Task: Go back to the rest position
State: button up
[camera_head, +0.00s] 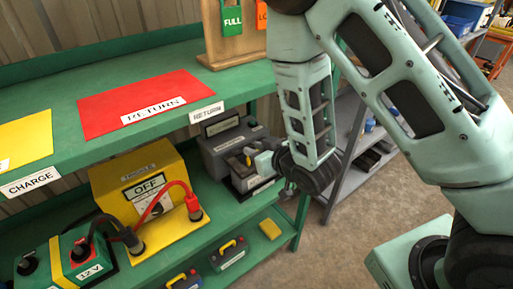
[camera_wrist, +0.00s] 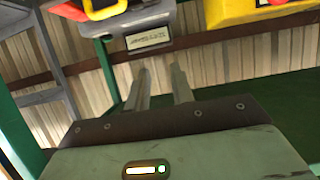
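My arm reaches down from the upper right in the head view. Past the fingertips, at the top of that view, is a grey case (camera_wrist: 190,18) with a white label and red and yellow parts. I cannot tell whether the fingers touch it.
A yellow trickle charger (camera_head: 165,168) with red and black leads stands left of the batteries. The upper green shelf (camera_head: 65,120) carries a red RETURN mat (camera_head: 135,92). Small batteries (camera_head: 230,254) sit on the lower shelf. Grey racking (camera_head: 345,170) stands behind; open floor (camera_head: 330,250) is at right.

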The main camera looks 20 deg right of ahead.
dwell(0.3)
jog(key=s+a+r+g, duration=0.4)
jog(key=s+a+g, duration=0.25)
jog(key=s, duration=0.25)
jog(key=s+d+r+n+g+h, duration=0.1)
jog(key=s+r+n+g, duration=0.1)
jog(key=s, duration=0.6)
jog(key=s+d+r+n+g+h, duration=0.1)
jog(key=s+r+g, duration=0.3)
jog(key=s, duration=0.5)
notch_tip(320, 180, up, 2)
jog(key=shift+s+d+n+h, duration=0.3)
jog(key=shift+n+h, duration=0.3)
jog(key=shift+h, duration=0.2)
